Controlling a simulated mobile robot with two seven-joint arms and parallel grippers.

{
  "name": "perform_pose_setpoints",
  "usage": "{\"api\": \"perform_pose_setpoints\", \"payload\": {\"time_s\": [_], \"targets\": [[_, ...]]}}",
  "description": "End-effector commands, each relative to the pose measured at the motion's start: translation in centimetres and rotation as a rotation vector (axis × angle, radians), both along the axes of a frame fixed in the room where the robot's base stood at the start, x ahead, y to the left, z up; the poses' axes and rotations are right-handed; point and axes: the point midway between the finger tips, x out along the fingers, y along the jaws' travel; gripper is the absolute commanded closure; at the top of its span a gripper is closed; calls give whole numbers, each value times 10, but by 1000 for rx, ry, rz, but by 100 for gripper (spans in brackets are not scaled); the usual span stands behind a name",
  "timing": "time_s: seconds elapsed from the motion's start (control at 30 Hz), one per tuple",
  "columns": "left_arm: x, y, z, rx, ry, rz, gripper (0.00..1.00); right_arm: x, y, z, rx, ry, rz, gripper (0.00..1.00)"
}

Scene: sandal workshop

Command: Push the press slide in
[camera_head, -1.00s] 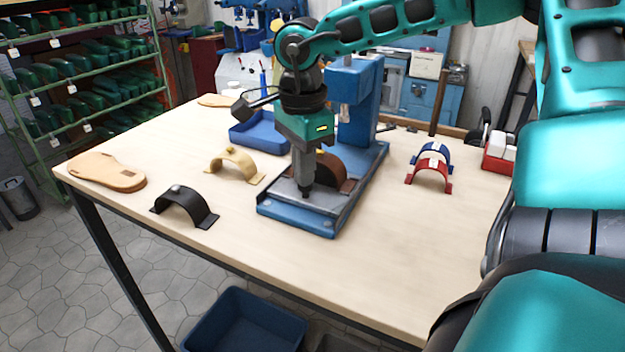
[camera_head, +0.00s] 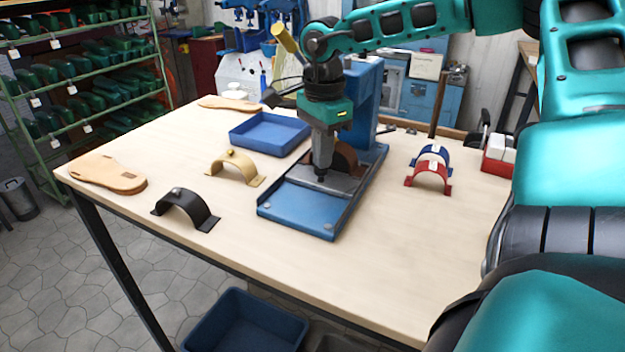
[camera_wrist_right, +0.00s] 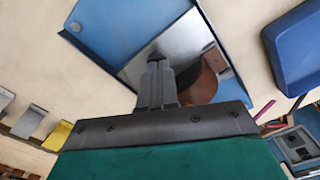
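The blue press (camera_head: 362,110) stands on the bench. Its grey metal slide (camera_head: 338,184) lies on the blue base (camera_head: 305,207), well back toward the press column, with bare base in front of it. A brown curved strap (camera_head: 346,158) stands on the slide. My right gripper (camera_head: 321,179) points down at the slide's front edge; its fingers are together with nothing visible between them. In the right wrist view the shut fingers (camera_wrist_right: 158,80) are at the slide (camera_wrist_right: 180,45), beside the brown strap (camera_wrist_right: 203,85). Exact contact is hard to tell. My left gripper is not in view.
A blue tray (camera_head: 232,133), a tan strap (camera_head: 235,167), a black strap (camera_head: 186,208) and sandal soles (camera_head: 108,174) lie left of the press. Red (camera_head: 429,177) and blue (camera_head: 441,152) straps stand to its right. The front of the bench is clear.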

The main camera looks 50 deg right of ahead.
Motion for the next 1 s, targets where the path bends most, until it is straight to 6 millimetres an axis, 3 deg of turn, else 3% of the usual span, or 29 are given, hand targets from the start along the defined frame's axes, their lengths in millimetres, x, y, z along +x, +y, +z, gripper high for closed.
{"api": "perform_pose_setpoints", "payload": {"time_s": [0.3, 0.77, 1.0], "targets": [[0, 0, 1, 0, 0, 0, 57, 5, -21, -1, 0, 4, -3, 100], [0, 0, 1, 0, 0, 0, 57, 8, -29, 0, -4, -1, -4, 100], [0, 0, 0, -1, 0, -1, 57, 12, -42, 0, -6, -4, -3, 100]]}}
